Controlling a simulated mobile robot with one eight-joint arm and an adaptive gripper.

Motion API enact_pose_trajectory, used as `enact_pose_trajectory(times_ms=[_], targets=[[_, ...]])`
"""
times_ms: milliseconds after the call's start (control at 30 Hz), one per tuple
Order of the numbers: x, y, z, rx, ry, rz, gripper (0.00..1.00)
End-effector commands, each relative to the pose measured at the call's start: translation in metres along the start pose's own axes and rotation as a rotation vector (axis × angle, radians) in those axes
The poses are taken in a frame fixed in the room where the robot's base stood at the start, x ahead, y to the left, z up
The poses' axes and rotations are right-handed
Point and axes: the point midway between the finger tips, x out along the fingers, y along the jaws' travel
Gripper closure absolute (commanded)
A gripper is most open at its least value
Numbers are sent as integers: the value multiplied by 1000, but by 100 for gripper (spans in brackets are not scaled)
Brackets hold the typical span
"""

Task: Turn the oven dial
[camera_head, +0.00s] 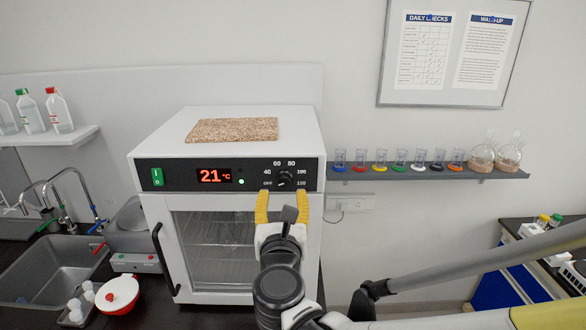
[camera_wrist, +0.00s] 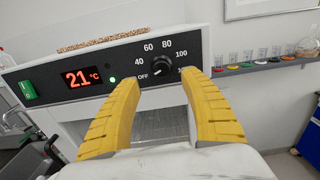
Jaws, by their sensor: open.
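The white oven (camera_head: 170,235) stands on the counter with a dark control panel along its top front. The black oven dial (camera_head: 284,178) is on the right of the panel, ringed by the marks OFF, 40, 60, 80, 100 and 120. It also shows in the wrist view (camera_wrist: 161,67). The red display (camera_head: 214,176) reads 21 °C. My gripper (camera_head: 282,192) is open, its two yellow fingers pointing at the panel. In the wrist view the fingers (camera_wrist: 166,82) are spread to either side, just below the dial. They look apart from the dial; the exact depth gap is unclear.
A cork-like board (camera_head: 233,129) lies on the oven top. A shelf with several coloured-base beakers (camera_head: 400,160) and flasks is right of the oven. A sink (camera_head: 50,268), a balance and a red-and-white container (camera_head: 118,294) are on the left.

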Motion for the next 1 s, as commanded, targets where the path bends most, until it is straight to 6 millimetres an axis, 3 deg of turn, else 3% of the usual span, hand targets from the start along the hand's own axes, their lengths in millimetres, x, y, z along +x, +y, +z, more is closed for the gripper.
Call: enact_pose_trajectory(times_ms=[100, 333, 733, 767, 900, 933, 1000], targets=[[26, -2, 0, 2, 1, -4, 48], [61, -1, 0, 3, 1, -3, 48], [70, -1, 0, 4, 1, -2, 48], [70, -1, 0, 4, 1, -2, 52], [70, -1, 0, 4, 2, -2, 95], [70, -1, 0, 4, 2, -2, 100], [70, -1, 0, 4, 2, -2, 100]])
